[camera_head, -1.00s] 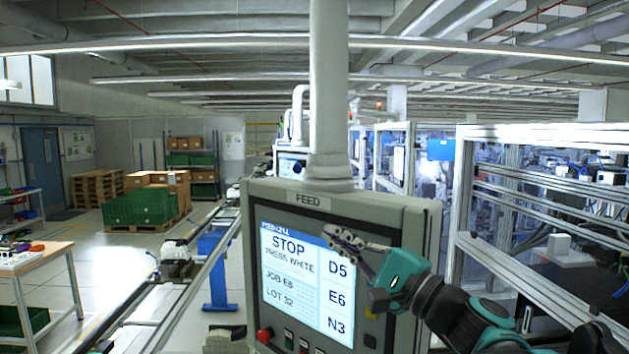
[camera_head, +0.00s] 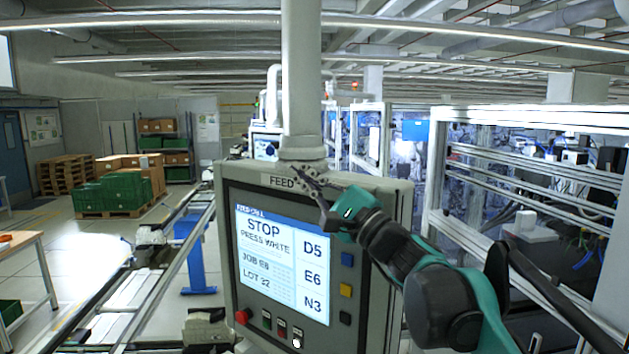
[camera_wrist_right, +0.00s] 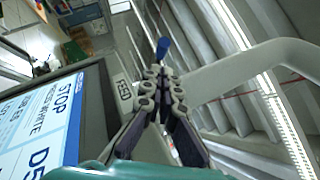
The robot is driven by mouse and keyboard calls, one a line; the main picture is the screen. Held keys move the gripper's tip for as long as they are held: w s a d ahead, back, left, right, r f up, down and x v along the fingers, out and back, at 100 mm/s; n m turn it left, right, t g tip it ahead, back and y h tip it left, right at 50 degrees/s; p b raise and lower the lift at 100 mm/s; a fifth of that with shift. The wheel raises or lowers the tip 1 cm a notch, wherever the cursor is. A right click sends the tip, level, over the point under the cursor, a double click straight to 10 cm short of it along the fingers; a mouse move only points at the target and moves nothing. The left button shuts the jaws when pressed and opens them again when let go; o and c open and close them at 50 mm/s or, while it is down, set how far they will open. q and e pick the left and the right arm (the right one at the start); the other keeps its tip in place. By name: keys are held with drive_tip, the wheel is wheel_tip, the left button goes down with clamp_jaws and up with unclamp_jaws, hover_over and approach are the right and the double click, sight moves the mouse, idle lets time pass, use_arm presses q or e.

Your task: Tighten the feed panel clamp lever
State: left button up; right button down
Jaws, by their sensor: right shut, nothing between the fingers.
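The feed panel (camera_head: 400,225) is a grey box with a lit screen reading STOP, PRESS WHITE, hung under a thick pale post. My right gripper (camera_head: 302,176) is shut and empty, its fingertips at the panel's top edge by the FEED label and the foot of the post. In the right wrist view, the shut fingers (camera_wrist_right: 157,74) point past the FEED plate towards a small blue-tipped piece (camera_wrist_right: 162,47). It looks like the clamp lever's handle. I cannot tell whether the fingertips touch it. The lever does not show clearly in the head view. My left gripper is not in view.
The post (camera_head: 301,90) rises from the panel's top. A red button (camera_head: 242,317) and a white button (camera_head: 297,341) sit below the screen. A conveyor (camera_head: 165,275) runs at left, and framed machine cells (camera_head: 520,190) stand at right. Green crates (camera_head: 115,193) are far back.

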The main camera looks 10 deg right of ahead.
drive_tip(key=shift+x, duration=2.2)
drive_tip(key=shift+p, duration=0.35)
